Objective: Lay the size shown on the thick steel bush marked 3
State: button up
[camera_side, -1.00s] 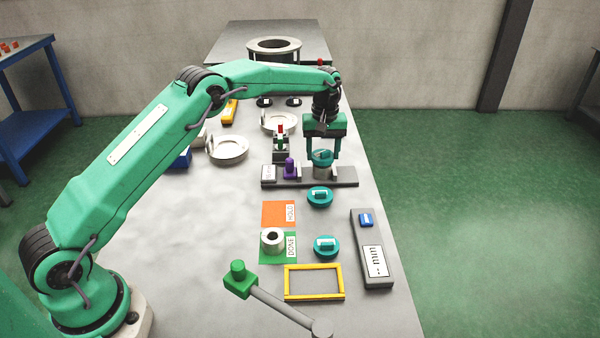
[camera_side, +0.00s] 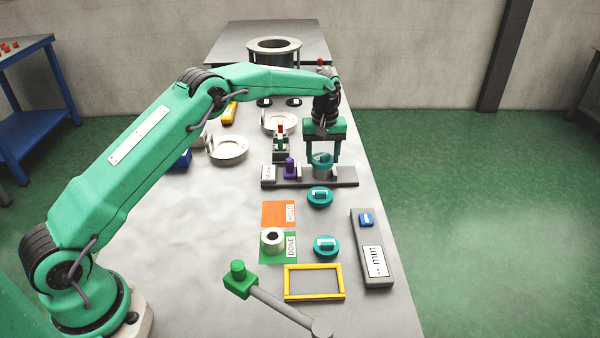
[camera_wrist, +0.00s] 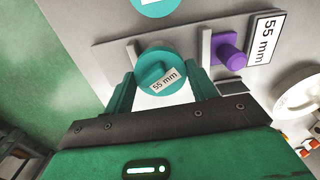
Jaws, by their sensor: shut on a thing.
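My gripper (camera_side: 323,158) is shut on a teal disc (camera_side: 322,159) with a raised bar. In the wrist view the disc (camera_wrist: 158,70) carries a "55 mm" label between my fingers. The fixture's end plate (camera_wrist: 265,38) reads "55 mm", next to a purple knob (camera_wrist: 229,55). Two more teal discs (camera_side: 320,196) (camera_side: 326,246) lie nearer. A steel bush (camera_side: 272,239) stands on the green DONE mat (camera_side: 264,259). No 3 is readable.
An orange HOLD mat (camera_side: 275,212) is bare. A yellow frame (camera_side: 314,296), a grey bar (camera_side: 378,277) with a blue button and display, and a green-ended lever (camera_side: 240,280) are nearer. White dishes (camera_side: 228,150) stand at left. The left middle of the table is clear.

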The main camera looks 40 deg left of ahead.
jog(key=shift+f, duration=0.65)
dwell(0.7)
jog(key=o, duration=1)
jog(key=shift+o, duration=0.2)
jog(key=shift+r, duration=0.1)
jog(key=shift+r, duration=3.85)
